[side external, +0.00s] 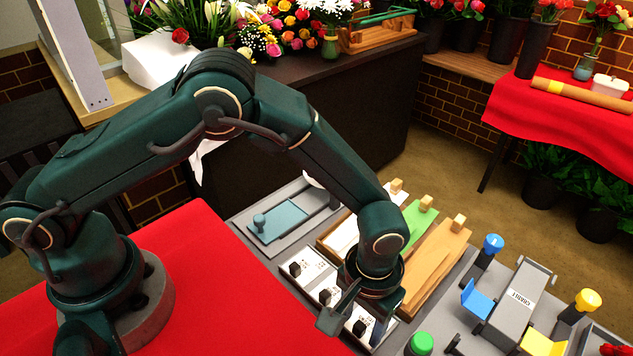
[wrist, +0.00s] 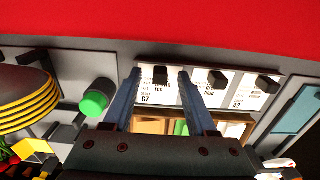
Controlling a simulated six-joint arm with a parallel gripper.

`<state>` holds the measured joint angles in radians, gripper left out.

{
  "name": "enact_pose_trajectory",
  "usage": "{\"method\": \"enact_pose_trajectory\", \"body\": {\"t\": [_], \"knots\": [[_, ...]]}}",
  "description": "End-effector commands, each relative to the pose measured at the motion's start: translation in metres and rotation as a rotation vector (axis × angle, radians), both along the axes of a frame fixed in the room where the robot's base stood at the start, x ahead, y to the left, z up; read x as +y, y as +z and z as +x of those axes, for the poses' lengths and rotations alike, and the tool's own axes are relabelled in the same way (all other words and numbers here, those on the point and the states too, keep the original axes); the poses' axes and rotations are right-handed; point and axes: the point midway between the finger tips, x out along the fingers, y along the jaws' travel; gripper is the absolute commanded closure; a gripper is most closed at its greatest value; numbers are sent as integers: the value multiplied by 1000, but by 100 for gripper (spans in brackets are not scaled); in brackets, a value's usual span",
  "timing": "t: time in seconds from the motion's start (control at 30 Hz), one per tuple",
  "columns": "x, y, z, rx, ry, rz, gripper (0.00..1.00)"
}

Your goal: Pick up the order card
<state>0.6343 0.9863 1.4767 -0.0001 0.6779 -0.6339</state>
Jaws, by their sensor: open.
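Three white order cards with black grip blocks stand side by side. In the wrist view, the card marked C7 (wrist: 150,98) is framed between the fingers, with its black block (wrist: 160,75) between the tips. The middle card (wrist: 212,98) and the far card (wrist: 247,100) are to its right. In the side view, the leftmost card (side external: 312,268) is clear of my gripper, and the card nearest the front (side external: 362,318) is partly hidden by it. My gripper (wrist: 160,72) is open and empty; contact with the card cannot be told.
A green button (side external: 421,342) is close to the right of my gripper; it also shows in the wrist view (wrist: 94,103). Wooden and green slats (side external: 440,255) lie behind the cards. A grey cradle (side external: 516,300) stands further right. Red cloth (side external: 260,300) covers the near left.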

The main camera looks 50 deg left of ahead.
Motion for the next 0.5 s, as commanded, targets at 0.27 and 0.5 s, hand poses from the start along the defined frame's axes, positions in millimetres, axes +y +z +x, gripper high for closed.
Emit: {"method": "enact_pose_trajectory", "body": {"t": [0.27,0.5], "knots": [[0,0,0,0,0,0,96],[0,0,0,0,0,0,100]]}}
